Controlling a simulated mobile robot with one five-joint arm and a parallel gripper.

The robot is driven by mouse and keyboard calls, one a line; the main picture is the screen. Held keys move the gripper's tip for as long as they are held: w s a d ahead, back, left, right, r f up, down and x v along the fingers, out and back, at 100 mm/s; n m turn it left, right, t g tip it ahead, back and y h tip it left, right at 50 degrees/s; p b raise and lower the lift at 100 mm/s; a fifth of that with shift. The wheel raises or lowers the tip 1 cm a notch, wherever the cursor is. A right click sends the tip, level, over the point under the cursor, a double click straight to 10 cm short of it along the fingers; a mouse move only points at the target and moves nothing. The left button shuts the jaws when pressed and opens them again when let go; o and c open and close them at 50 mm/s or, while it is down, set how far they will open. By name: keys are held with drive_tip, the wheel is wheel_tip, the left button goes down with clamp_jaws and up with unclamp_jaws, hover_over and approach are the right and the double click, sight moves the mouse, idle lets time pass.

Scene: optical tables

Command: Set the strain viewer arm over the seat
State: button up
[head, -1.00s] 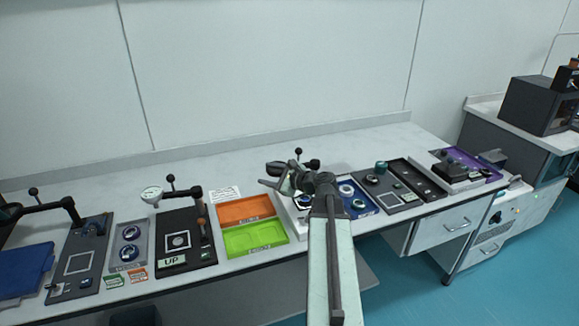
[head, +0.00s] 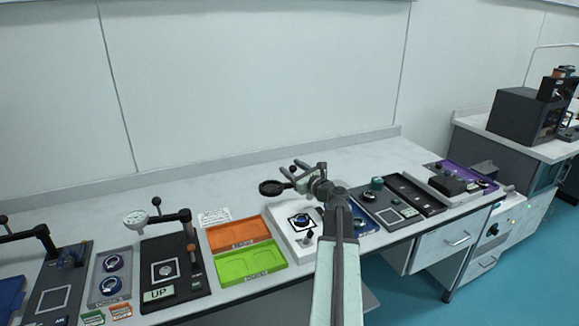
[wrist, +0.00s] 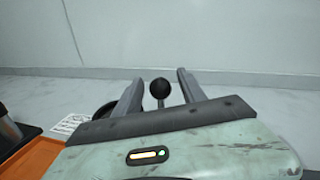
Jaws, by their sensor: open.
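The strain viewer has a white base (head: 281,232) with a black-framed seat that holds a blue-rimmed round piece (head: 300,220). Its dark round viewer disc (head: 270,188) is held up behind and to the left of the seat, not over it. My gripper (head: 308,172) is open above and behind the base, close to the viewer arm. In the wrist view a black ball knob (wrist: 160,88) on a short stem stands between the two spread fingers, apart from both. The dark disc (wrist: 104,110) is partly hidden behind the left finger. My arm hides the base's right side.
An orange tray (head: 238,232) and a green tray (head: 250,263) lie left of the base. A dial gauge stand (head: 160,217) stands further left. A blue tray (head: 368,222) and dark fixtures lie to the right. The bench behind is clear up to the wall.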

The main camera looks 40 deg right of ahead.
drive_tip(key=w, duration=0.2)
drive_tip(key=shift+w+d, duration=0.25)
drive_tip(key=shift+w, duration=0.05)
clamp_jaws()
idle(1.1)
